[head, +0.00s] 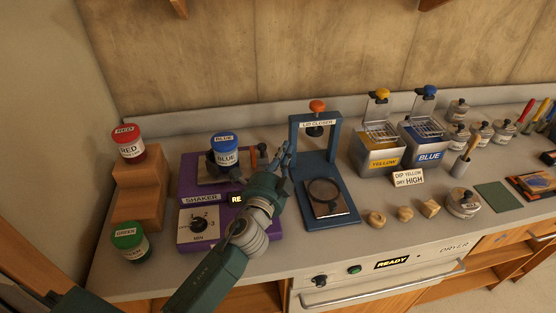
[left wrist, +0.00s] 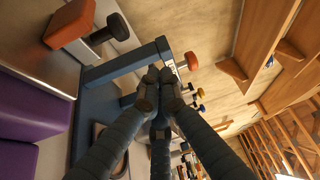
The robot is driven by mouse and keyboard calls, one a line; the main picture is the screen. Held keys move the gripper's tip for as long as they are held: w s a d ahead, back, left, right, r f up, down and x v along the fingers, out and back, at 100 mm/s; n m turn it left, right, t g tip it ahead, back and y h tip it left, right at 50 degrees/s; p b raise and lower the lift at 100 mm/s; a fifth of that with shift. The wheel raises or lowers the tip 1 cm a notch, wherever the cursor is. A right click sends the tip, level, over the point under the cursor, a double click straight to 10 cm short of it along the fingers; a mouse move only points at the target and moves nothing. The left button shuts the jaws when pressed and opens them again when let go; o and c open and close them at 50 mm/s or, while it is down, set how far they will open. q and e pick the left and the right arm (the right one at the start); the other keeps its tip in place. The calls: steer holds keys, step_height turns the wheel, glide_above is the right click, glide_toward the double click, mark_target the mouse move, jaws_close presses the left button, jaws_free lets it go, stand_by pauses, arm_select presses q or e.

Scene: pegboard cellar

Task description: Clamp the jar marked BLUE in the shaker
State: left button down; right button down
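The jar marked BLUE (head: 225,157) has a blue lid and stands upright on the purple shaker (head: 190,178). A small orange-red part with a black knob (head: 252,159) shows at the shaker's right side. It also seems to show in the left wrist view as an orange block (left wrist: 70,22). Whether the jar is clamped I cannot tell. My left gripper (head: 283,155) is right of the jar, in front of the lid closer's left post. In the left wrist view its fingertips (left wrist: 159,76) are close together with nothing seen between them. My right gripper is not in view.
The blue lid closer (head: 318,124) stands right of the shaker. A red jar (head: 128,146) sits on wooden steps (head: 140,191), with a green jar (head: 130,242) in front. Yellow (head: 383,160) and blue (head: 430,155) dip tanks stand farther right. Wooden pieces (head: 405,214) lie near the front edge.

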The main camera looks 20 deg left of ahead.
mark_target(259, 153)
arm_select(q)
steer(key=a, duration=0.2)
steer(key=a+p, duration=0.1)
steer(key=a, duration=0.1)
steer(key=shift+s+f, duration=0.2)
steer(key=shift+f, duration=0.1)
steer(key=shift+d, duration=0.1)
steer(key=shift+w, duration=0.1)
